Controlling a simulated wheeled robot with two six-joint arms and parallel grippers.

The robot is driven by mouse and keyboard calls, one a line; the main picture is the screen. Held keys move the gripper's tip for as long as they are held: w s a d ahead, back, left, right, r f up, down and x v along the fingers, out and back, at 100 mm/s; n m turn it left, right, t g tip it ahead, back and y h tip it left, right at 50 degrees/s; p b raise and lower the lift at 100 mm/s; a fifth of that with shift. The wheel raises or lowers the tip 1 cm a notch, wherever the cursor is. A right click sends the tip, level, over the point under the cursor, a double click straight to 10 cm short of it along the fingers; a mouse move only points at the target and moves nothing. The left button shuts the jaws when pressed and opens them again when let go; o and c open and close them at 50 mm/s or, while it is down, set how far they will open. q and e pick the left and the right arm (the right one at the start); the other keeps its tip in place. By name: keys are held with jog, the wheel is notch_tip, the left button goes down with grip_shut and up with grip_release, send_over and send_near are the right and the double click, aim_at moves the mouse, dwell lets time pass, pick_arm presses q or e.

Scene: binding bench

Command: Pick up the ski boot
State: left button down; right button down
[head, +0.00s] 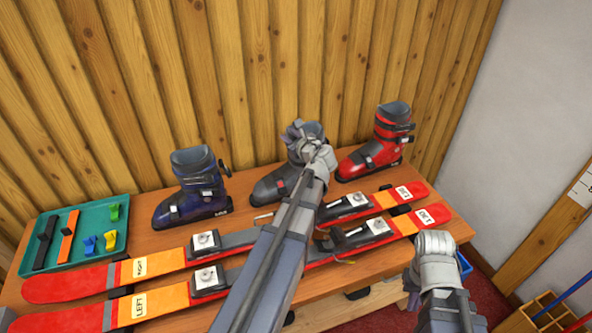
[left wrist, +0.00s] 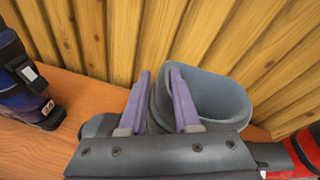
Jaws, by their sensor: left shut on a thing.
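The grey ski boot (head: 270,187) stands upright at the back of the bench, between a blue boot (head: 192,190) and a red boot (head: 378,148). My left gripper (head: 299,131) is at the top of the grey boot, and my left arm hides part of it. In the left wrist view, the gripper (left wrist: 158,103) is shut on the near wall of the grey boot's cuff (left wrist: 215,95), one finger on each side of it. The sole appears to rest on the bench.
Two red and orange skis (head: 70,285) with bindings lie across the wooden bench (head: 165,240) in front of the boots. A teal tray (head: 100,245) with straps and small clips is at left. A plank wall (head: 240,80) stands close behind the boots.

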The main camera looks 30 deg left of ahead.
pick_arm(q)
jog(key=shift+a, duration=0.1)
dwell(0.4)
jog(key=shift+w+r+p, duration=0.1)
jog(key=shift+r+p, duration=0.3)
jog(key=shift+p, duration=0.25)
notch_tip(320, 180, up, 9)
jog(key=p, duration=0.9)
jog(key=shift+r, duration=0.1)
